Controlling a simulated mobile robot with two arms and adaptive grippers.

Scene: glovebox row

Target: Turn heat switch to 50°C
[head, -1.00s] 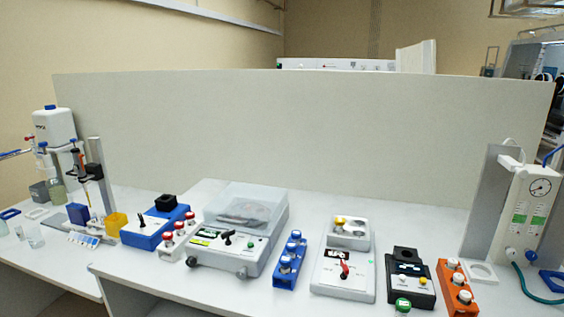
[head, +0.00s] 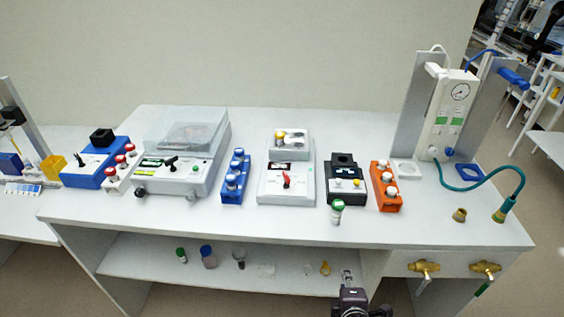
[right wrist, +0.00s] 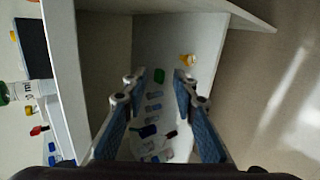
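Several bench devices carry switches, and no label is legible enough to tell which one is for heat. A white device (head: 275,195) has a red pointer switch (head: 287,180) below a small dark display. A grey lidded device (head: 205,183) has a black lever switch (head: 170,162). A blue device (head: 84,176) has a small black switch. My right gripper (head: 348,277) is in front of the bench, below the top's front edge. In the right wrist view (right wrist: 156,94) its fingers are apart and empty. My left gripper is out of view.
A blue rack (head: 235,184) and an orange rack (head: 386,190) hold capped vials. A green-capped vial (head: 337,212) stands near the front edge. A lower shelf (head: 165,268) holds small bottles. Brass taps (head: 424,267) stick out at front right.

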